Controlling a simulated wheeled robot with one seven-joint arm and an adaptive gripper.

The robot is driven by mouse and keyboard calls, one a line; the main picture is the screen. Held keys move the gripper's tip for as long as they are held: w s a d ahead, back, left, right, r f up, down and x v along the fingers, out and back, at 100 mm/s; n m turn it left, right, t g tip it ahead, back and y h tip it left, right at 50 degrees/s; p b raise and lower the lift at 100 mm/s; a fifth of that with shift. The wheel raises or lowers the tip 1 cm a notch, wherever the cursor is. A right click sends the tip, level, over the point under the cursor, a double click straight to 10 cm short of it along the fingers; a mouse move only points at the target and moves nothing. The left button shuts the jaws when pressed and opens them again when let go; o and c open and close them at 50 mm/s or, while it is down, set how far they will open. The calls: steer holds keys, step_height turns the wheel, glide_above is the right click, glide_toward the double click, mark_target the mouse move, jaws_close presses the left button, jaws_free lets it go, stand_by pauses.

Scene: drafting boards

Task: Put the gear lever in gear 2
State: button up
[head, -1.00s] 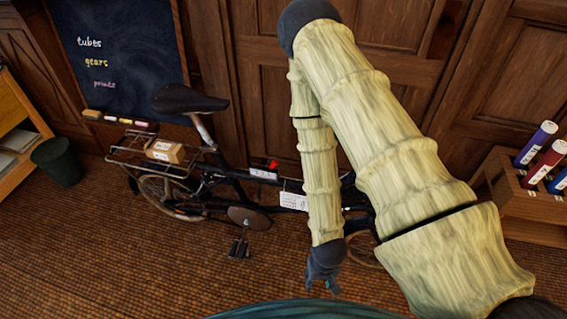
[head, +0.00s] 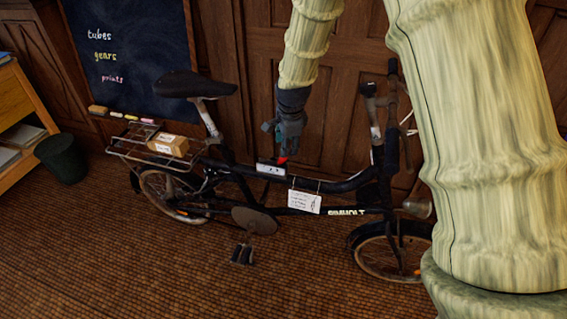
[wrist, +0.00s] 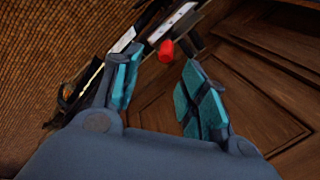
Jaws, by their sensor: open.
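The gear lever has a red knob (head: 282,160) and stands on the black bicycle's frame. A white gear plate (head: 271,169) sits by its base; its marks are too small to read. The knob also shows in the wrist view (wrist: 166,51), near the gap between the fingertips, with the white plate (wrist: 172,20) behind it. My gripper (head: 283,146) points down just above the knob. In the wrist view my gripper (wrist: 161,62) is open, with teal pads on either side of empty space. I cannot tell if the fingertips reach past the knob's top.
The bicycle (head: 340,212) stands along the wooden panelled wall (head: 345,100). A small box (head: 168,144) rides on its rear rack. A chalkboard (head: 130,60) with words leans behind, and a dark bin (head: 62,158) stands at left. The floor in front is clear.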

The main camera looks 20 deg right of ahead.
mark_target(279, 164)
steer(key=shift+m, duration=0.3)
steer(key=x, duration=0.6)
steer(key=w+x, duration=0.1)
steer(key=x, duration=0.3)
steer(key=shift+r+b, duration=0.15)
steer(key=shift+b, duration=0.2)
jaws_close()
